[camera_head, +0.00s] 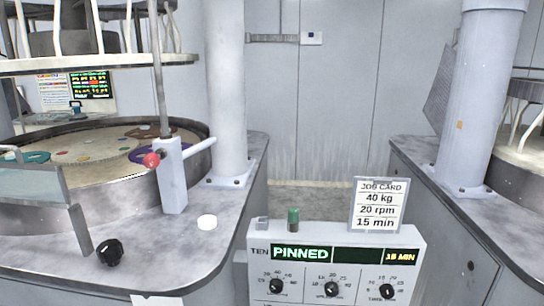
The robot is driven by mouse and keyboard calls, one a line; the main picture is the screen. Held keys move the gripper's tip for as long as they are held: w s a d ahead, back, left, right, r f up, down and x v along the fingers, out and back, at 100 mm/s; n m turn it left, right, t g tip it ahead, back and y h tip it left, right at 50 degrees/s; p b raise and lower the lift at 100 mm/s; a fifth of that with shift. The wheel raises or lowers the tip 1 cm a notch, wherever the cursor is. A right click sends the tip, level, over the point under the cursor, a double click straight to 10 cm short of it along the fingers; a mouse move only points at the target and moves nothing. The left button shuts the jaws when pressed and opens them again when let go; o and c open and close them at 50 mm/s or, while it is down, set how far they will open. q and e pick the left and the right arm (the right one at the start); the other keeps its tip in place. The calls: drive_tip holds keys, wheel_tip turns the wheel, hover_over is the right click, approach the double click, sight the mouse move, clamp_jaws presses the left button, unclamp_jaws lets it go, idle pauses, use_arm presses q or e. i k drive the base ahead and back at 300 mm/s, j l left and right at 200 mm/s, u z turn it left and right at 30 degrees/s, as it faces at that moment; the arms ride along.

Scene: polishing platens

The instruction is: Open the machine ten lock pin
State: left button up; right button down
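The control box marked TEN (340,262) stands at the lower middle. Its display (302,254) reads PINNED in green, with 15 MIN in yellow at its right end. To its left, a grey upright block (172,180) stands on the machine deck, with a red ball knob (151,160) on its left side and a pale bar (200,145) slanting up to the right. A thin vertical rod rises above the block. I cannot tell for certain which of these parts is the lock pin. Neither of my grippers is in view.
A green cylinder (293,219) and a job card (378,205) top the control box. The round platen (85,150) lies left, beneath a raised plate (90,64). A black knob (110,252) and white disc (207,222) are on the deck. Thick columns (228,100) (478,100) flank a gap.

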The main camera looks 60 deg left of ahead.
sight(151, 161)
drive_tip(key=u, duration=2.5)
drive_tip(key=k+j+z, duration=0.2)
drive_tip(key=j+z, duration=0.2)
drive_tip(key=k+j+z, duration=0.2)
drive_tip(key=j+z, duration=0.2)
